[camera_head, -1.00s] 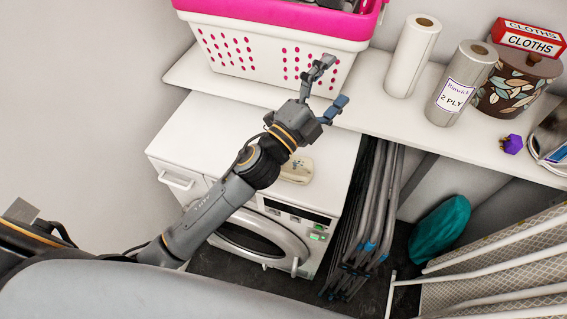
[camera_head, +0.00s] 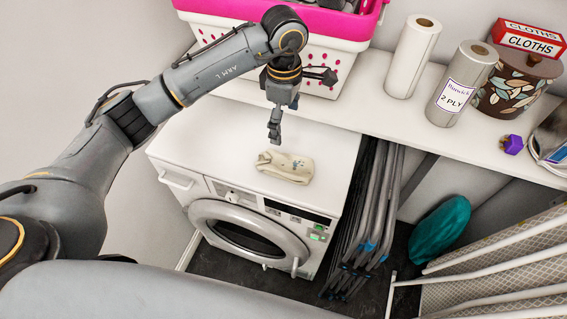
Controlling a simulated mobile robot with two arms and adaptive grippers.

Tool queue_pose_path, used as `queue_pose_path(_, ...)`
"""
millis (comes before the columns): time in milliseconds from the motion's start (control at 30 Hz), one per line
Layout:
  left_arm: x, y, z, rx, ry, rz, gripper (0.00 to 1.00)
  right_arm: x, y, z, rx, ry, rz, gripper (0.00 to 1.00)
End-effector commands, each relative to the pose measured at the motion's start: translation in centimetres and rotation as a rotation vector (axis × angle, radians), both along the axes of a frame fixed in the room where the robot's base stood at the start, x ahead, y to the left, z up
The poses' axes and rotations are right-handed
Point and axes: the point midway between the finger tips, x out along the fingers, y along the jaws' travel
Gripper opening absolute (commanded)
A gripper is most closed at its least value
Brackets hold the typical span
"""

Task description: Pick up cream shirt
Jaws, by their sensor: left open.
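The cream shirt (camera_head: 286,167) lies folded on top of the white dryer (camera_head: 205,145), near its front edge. My right gripper is not in view.
A pink and white laundry basket (camera_head: 330,52) stands on the shelf (camera_head: 405,112) behind the dryer. Paper rolls (camera_head: 413,56), a leaf-patterned pot (camera_head: 515,85) and a cloths box (camera_head: 529,38) stand further right. A folded grey rack (camera_head: 372,215) stands beside the dryer.

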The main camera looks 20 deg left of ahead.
Motion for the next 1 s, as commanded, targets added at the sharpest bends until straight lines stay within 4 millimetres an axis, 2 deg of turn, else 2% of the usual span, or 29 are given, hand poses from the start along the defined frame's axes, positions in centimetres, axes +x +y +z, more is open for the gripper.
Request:
queue_pose_path(133, -0.1, 0.4, -1.7, 0.017, 0.007, 0.002, 0.95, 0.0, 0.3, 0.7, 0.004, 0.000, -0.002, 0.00)
queue_pose_path(400, -0.2, 0.3, -6.8, 0.013, 0.007, 0.003, 0.95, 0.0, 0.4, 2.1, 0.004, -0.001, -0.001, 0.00)
queue_pose_path(667, -0.3, 0.2, -8.8, 0.012, 0.005, 0.001, 0.95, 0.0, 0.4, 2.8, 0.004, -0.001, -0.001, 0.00)
queue_pose_path(833, -1.1, 0.0, -11.0, 0.011, 0.010, 0.002, 0.95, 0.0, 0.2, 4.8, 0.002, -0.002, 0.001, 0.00)
queue_pose_path(1000, -0.9, 0.0, -13.2, 0.011, 0.005, 0.002, 0.95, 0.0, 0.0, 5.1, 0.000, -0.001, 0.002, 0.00)
